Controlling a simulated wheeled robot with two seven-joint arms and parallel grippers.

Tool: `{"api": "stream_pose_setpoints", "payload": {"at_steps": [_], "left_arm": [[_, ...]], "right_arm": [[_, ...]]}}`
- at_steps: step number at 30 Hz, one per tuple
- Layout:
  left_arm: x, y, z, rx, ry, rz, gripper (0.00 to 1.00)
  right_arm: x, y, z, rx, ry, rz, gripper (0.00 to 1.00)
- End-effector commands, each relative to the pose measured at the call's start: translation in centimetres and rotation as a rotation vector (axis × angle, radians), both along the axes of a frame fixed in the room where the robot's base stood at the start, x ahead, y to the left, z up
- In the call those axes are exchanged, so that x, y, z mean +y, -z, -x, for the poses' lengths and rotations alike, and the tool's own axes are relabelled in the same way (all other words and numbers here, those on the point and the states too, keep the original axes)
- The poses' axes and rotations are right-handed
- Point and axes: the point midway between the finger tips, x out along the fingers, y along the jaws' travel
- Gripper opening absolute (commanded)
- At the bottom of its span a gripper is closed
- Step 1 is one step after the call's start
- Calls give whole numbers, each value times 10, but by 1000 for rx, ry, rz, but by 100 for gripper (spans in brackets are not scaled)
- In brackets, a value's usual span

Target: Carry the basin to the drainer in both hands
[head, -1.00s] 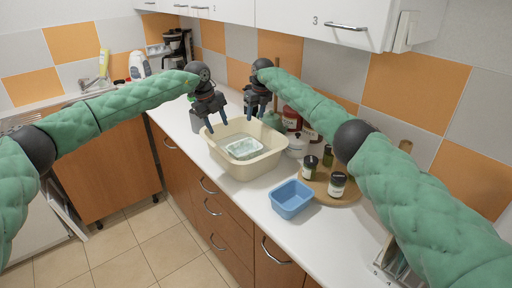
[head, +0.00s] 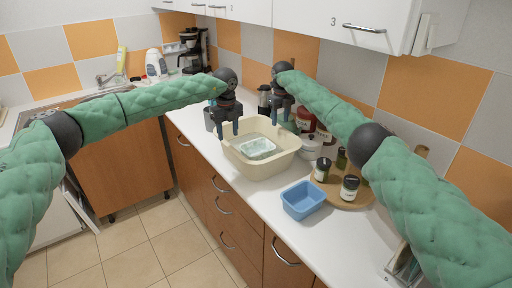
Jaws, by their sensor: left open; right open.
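The cream basin (head: 262,168) stands on the white counter, with a pale, whitish item (head: 258,147) inside it. My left gripper (head: 228,134) is open, pointing down at the basin's left rim; I cannot tell whether it touches the rim. My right gripper (head: 280,119) is open, pointing down over the basin's far side, and appears empty. I cannot make out a drainer with certainty; a sink with a tap (head: 107,78) is in the corner at the far left.
A coffee maker (head: 194,48) stands in the back corner. Wall cupboards hang above the counter.

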Motion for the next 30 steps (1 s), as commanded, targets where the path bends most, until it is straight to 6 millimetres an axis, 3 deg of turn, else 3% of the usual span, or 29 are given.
{"api": "stream_pose_setpoints", "payload": {"at_steps": [9,20,21,28,30], "left_arm": [[0,43,0,0,0,0,46],[0,51,0,-1,0,0,46],[0,51,0,-1,0,0,44],[0,51,0,-1,0,0,0],[0,50,0,-1,0,0,0]], "right_arm": [[0,43,0,1,0,0,47],[0,51,0,0,0,0,47],[0,51,0,0,0,0,45],[0,51,0,0,0,0,0],[0,51,0,0,0,0,0]]}}
